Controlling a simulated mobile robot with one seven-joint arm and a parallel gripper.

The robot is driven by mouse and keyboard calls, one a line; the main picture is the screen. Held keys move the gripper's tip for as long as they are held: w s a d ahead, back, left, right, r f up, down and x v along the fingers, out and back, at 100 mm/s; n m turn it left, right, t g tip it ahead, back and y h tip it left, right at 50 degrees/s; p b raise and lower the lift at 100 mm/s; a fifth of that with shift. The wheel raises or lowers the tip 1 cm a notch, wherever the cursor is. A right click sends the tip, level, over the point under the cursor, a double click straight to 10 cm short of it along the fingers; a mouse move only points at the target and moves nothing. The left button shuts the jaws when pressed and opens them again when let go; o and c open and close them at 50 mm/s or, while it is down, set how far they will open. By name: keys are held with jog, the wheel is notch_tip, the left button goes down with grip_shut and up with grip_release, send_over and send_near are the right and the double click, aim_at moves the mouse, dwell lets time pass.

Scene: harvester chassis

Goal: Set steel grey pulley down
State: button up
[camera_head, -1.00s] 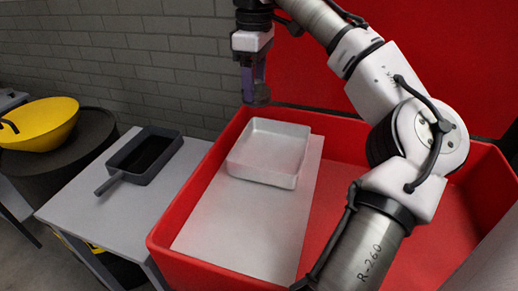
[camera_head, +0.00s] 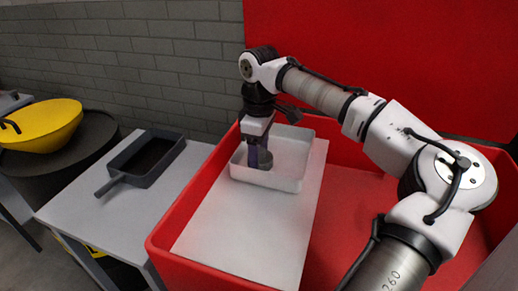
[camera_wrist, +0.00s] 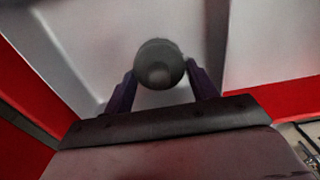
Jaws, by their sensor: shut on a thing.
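The steel grey pulley (camera_wrist: 160,66) is a round dark grey piece between the two purple fingers of my gripper (camera_wrist: 163,88) in the wrist view. My gripper (camera_head: 259,160) is shut on it and points down inside the white tray (camera_head: 285,181) in the head view. The pulley (camera_head: 265,161) shows there as a small dark shape beside the fingers, low in the tray. I cannot tell whether it touches the tray floor.
The tray stands on a pale board (camera_head: 240,225) in a red bin (camera_head: 165,250) with raised walls. To the left, a dark pan (camera_head: 148,157) lies on a grey table (camera_head: 85,210). A yellow bowl (camera_head: 45,125) sits on a dark round stand. The front of the board is clear.

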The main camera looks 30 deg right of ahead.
aim_at(260, 150)
jog(key=o, duration=1.3)
notch_tip(260, 150, up, 12)
jog(key=shift+p, duration=0.35)
